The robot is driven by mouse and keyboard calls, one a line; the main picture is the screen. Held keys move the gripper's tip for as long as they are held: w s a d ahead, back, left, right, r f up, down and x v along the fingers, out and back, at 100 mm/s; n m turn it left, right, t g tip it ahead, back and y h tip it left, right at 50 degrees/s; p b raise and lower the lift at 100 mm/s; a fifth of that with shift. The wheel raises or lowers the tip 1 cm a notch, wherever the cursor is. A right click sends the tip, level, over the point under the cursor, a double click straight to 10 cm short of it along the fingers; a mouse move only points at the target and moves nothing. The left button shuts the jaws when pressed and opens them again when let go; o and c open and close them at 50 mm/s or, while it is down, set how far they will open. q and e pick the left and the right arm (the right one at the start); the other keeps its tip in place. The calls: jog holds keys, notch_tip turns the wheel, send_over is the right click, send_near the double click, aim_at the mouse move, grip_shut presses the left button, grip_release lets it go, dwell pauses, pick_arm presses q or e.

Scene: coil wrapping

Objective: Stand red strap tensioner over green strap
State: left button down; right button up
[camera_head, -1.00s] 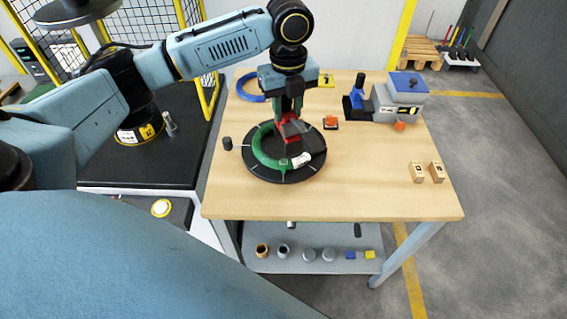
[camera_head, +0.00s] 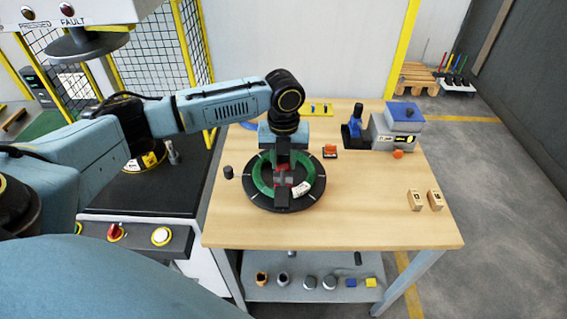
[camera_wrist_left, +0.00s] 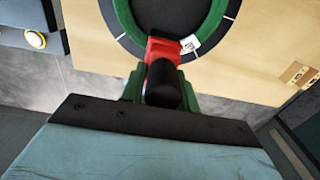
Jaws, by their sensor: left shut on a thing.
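My left gripper (camera_head: 283,168) is shut on the red strap tensioner (camera_wrist_left: 163,48), over the round black turntable (camera_head: 258,196). The tensioner has a red body and a black handle (camera_wrist_left: 162,88), which shows between the green fingers in the left wrist view. In the head view only small red parts show, and the gripper hides much of the tool. A green ring (camera_head: 262,172) with a white tag (camera_head: 301,188) lies on the turntable; I cannot tell a separate green strap from it. The tensioner overlaps the ring's near side; whether they touch is unclear. My right gripper is out of view.
A small black cylinder (camera_head: 228,172) stands left of the turntable. An orange-topped block (camera_head: 330,151) is behind it to the right. A grey and blue machine (camera_head: 397,126) stands at the back right, two wooden blocks (camera_head: 415,201) at the right. The table's front is clear.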

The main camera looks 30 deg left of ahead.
pick_arm(q)
jog(key=shift+f, duration=0.7)
jog(key=shift+f, duration=0.35)
jog(key=shift+f, duration=0.2)
jog(key=c, duration=1.1)
grip_release()
jog(key=shift+o, duration=0.2)
notch_tip(320, 180, up, 13)
jog(key=shift+r, duration=0.1)
